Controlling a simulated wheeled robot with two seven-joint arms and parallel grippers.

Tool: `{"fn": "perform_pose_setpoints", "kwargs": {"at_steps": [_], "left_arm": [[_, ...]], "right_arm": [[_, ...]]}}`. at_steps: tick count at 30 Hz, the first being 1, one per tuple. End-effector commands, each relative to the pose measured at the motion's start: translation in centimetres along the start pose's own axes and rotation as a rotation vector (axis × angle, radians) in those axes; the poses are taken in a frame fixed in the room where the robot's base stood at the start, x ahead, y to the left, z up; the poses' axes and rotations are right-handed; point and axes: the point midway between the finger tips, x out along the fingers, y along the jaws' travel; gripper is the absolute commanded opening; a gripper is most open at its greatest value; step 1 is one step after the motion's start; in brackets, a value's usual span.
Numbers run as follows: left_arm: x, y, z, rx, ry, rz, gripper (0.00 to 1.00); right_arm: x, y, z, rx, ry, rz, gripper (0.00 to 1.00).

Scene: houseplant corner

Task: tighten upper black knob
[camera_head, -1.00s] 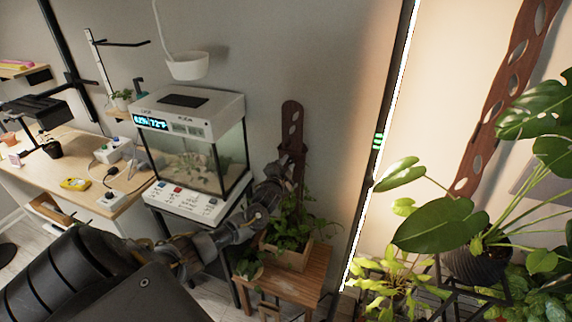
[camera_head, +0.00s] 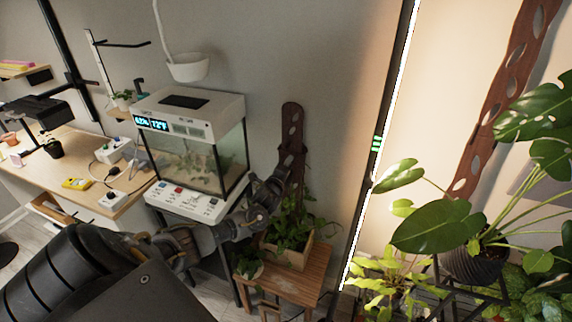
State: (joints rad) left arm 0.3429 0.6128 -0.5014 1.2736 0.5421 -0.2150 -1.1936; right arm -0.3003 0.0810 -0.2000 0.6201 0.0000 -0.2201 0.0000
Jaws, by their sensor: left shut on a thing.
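A brown plank with oval holes (camera_head: 291,135) stands upright in a wooden planter box (camera_head: 290,252) with a leafy plant. My left gripper (camera_head: 284,172) reaches up and right from the lower left, and its tip is at the plank's left side. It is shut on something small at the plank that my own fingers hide. I cannot make out the upper black knob apart from the dark gripper. My right gripper is not in view.
A glass terrarium (camera_head: 200,150) with a white control panel stands just left of my arm. The planter box rests on a small wooden table (camera_head: 300,285). A second holed brown plank (camera_head: 505,75) and large-leaved plants stand at the right, past a bright light strip.

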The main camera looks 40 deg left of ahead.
Motion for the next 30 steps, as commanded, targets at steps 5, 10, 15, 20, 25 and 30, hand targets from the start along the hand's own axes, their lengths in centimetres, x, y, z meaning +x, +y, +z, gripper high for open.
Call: {"fn": "perform_pose_setpoints", "kwargs": {"at_steps": [5,10,15,20,25,30], "left_arm": [[0.0,-0.1,0.1,0.168,-0.001,0.001,0.04],[0.0,-0.1,0.1,0.327,-0.001,0.001,0.04],[0.0,-0.1,0.1,0.47,0.0,0.002,0.04],[0.0,0.0,0.1,0.579,-0.001,0.001,0.04],[0.0,0.0,0.1,0.664,0.0,0.002,0.04],[0.0,0.1,0.0,0.714,0.0,0.002,0.04]], "right_arm": [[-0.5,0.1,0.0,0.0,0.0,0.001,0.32],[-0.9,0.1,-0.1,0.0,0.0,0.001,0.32],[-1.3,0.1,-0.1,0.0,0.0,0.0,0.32],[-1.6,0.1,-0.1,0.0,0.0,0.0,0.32],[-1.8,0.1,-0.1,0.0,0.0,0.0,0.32],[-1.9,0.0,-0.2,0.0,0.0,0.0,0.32]]}}
